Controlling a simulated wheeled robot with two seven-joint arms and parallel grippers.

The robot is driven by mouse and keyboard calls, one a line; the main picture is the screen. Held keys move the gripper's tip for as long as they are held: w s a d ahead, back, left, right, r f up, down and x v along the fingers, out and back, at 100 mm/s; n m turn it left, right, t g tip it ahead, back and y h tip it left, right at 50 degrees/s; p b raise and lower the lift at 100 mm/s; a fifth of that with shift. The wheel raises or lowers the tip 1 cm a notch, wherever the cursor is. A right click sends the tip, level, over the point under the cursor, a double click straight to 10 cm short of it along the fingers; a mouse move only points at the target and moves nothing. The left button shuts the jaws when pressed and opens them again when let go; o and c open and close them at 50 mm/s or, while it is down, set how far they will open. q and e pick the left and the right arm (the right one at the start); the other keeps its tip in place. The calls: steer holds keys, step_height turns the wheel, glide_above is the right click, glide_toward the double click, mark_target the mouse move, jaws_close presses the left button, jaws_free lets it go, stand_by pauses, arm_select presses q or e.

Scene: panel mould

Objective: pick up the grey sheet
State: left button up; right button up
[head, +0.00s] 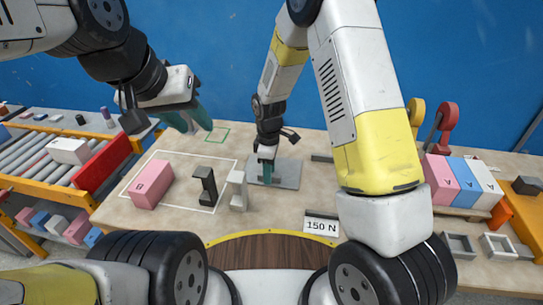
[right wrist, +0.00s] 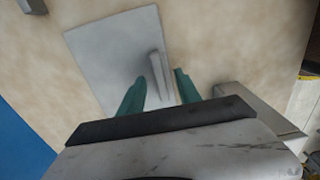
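The grey sheet (head: 288,176) lies flat on the table in the middle of the head view. It also shows in the right wrist view (right wrist: 105,48), with a raised light grey bar (right wrist: 158,72) on it. My right gripper (head: 267,178) points down over the sheet. In the right wrist view its two teal fingers (right wrist: 157,92) are apart, with the bar in the gap between them. I cannot tell whether the fingertips touch the sheet. My left gripper (head: 190,120) is raised at the left, its teal fingers apart and empty.
A pink block (head: 151,184), a black bracket (head: 205,186) and a light grey bracket (head: 238,190) stand left of the sheet. A "150 N" sign (head: 321,226) stands at the front. Pink, blue and white blocks (head: 464,183) are at the right. A roller conveyor (head: 40,150) is at the left.

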steer(key=shift+f, duration=0.1)
steer(key=shift+c, duration=0.2)
jaws_close()
